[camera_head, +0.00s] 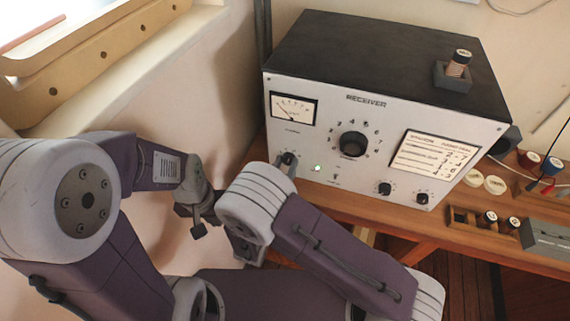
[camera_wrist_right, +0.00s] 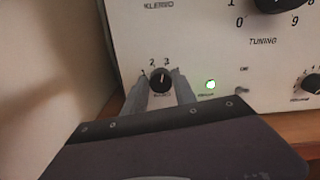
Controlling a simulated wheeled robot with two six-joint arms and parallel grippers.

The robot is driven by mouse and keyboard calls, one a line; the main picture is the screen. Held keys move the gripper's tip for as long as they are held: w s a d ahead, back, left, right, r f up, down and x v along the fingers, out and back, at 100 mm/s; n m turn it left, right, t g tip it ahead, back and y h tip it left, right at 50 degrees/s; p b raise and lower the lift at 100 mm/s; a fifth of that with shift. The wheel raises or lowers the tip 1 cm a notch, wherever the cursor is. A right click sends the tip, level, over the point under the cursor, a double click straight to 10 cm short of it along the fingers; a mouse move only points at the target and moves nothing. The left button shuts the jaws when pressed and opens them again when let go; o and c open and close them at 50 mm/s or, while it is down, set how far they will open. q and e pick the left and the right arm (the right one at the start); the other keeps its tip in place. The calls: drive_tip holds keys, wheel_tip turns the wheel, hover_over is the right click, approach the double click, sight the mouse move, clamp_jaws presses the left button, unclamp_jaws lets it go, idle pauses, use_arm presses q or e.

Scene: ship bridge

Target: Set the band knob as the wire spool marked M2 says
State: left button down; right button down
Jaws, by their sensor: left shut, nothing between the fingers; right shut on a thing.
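The band knob (camera_wrist_right: 161,84) is a small black dial on the receiver's front, with 1, 2 and 3 around it. Its white pointer faces roughly up, near 2 and 3; I cannot tell exactly which. My right gripper (camera_wrist_right: 160,98) is shut on this knob, one finger on each side. In the head view the knob (camera_head: 289,157) is partly hidden by my arm. My left gripper (camera_head: 198,229) is shut and empty, left of the receiver. A small spool (camera_head: 459,63) with a pale top stands in a dark holder on the receiver; its marking is unreadable.
The receiver (camera_head: 340,60) has a tuning knob (camera_head: 352,145), a lit green lamp (camera_wrist_right: 210,85) and a station card (camera_head: 432,157). A wall and sill (camera_head: 110,70) bound the left.

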drive_tip(key=n+p, duration=0.1)
drive_tip(key=n, duration=0.2)
drive_tip(key=shift+p, duration=0.35)
drive_tip(key=shift+f+n+p, duration=0.15)
drive_tip(key=shift+n+p, duration=0.55)
drive_tip(key=shift+n, duration=1.2)
